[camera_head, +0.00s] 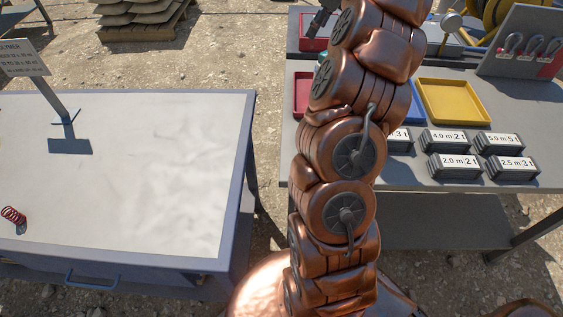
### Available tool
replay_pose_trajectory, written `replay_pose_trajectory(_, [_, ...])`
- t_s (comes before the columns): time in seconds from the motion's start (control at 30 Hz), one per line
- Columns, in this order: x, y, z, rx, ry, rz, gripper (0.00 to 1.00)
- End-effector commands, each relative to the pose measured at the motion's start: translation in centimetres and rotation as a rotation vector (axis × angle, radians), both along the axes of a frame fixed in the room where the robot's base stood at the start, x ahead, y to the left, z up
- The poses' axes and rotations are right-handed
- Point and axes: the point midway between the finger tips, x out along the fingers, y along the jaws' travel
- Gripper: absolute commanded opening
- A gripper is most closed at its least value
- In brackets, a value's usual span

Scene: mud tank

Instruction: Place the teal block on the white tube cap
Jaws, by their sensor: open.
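My gripper (319,26) shows only in part as a dark grey shape at the top, left of my copper arm and over a red tray. Most of it is hidden or out of frame, and I see nothing held in it. A small teal patch (321,58) shows at the left edge of my arm, below the gripper in the picture. It may be the teal block, mostly hidden by the arm. I cannot make out the white tube cap for sure. A pale round knob (450,22) stands at the upper right, and I cannot tell if it is the cap.
The right bench holds a red tray (302,94), a yellow tray (455,101), several dark labelled blocks (458,141) and a grey rack with shackles (524,42). The left table (140,190) is mostly clear, with a sign (24,60) and a red spring (14,216).

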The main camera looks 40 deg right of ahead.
Motion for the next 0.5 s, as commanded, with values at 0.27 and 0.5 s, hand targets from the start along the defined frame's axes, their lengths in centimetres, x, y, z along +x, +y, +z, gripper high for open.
replay_pose_trajectory(0.27, [0.3, 12.0, 1.4, -0.095, -0.009, 0.504, 0.66])
replay_pose_trajectory(0.5, [-2.1, 21.1, 1.4, -0.178, -0.013, 0.921, 0.66])
